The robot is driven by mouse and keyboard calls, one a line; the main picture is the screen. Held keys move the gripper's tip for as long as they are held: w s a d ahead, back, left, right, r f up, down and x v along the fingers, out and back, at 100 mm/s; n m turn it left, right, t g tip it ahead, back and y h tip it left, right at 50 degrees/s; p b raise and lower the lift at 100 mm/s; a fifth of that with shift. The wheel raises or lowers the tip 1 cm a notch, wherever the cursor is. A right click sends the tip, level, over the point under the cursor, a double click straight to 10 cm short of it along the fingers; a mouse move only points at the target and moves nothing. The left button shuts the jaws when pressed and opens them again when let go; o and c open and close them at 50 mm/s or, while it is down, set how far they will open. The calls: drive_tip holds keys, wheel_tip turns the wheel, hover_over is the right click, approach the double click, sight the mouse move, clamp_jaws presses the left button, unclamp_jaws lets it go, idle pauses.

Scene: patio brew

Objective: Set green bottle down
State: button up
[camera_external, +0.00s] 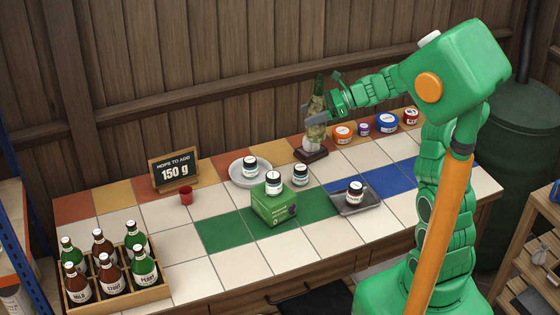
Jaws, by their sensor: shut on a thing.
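The green bottle (316,133) is upright, with a pale label and a dark neck, toward the back of the tiled table (225,268). My gripper (318,114) is shut on it around its upper part, reaching in from the right. A small dark wooden stand (312,155) is directly under the bottle. The bottle's lower end is at or just above this stand; I cannot tell whether they touch. The gripper hides part of the bottle.
Several coloured jars (387,123) stand right of the bottle. A white plate (238,180) with a jar, a green box (277,210) and a grey tray (343,205) are in front. A bottle crate (152,292), red cup (186,197) and chalkboard sign (174,169) are left.

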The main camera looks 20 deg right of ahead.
drive_tip(key=s+a+n+g, duration=0.25)
drive_tip(key=s+a, duration=0.25)
drive_tip(key=a, duration=0.7)
drive_tip(key=s+a+n+g, duration=0.2)
drive_tip(key=s+a+g, duration=0.15)
drive_tip(key=a, duration=0.85)
drive_tip(key=s+a+n+g, duration=0.3)
drive_tip(key=s+a, duration=1.3)
drive_tip(key=shift+n+g, duration=0.25)
drive_tip(key=shift+g, duration=0.05)
drive_tip(key=shift+w+a+f, duration=1.55)
drive_tip(key=shift+a+f, duration=0.15)
drive_tip(key=shift+f, duration=1.35)
drive_tip(key=shift+w+a+f, duration=1.5)
drive_tip(key=shift+a+f, duration=0.2)
drive_tip(key=shift+f, duration=1.3)
drive_tip(key=shift+w+a+f, duration=1.55)
drive_tip(key=shift+a+f, duration=0.15)
drive_tip(key=shift+f, duration=1.35)
drive_tip(key=shift+f+h, duration=0.1)
drive_tip(key=shift+h, duration=0.2)
drive_tip(key=o, duration=1.2)
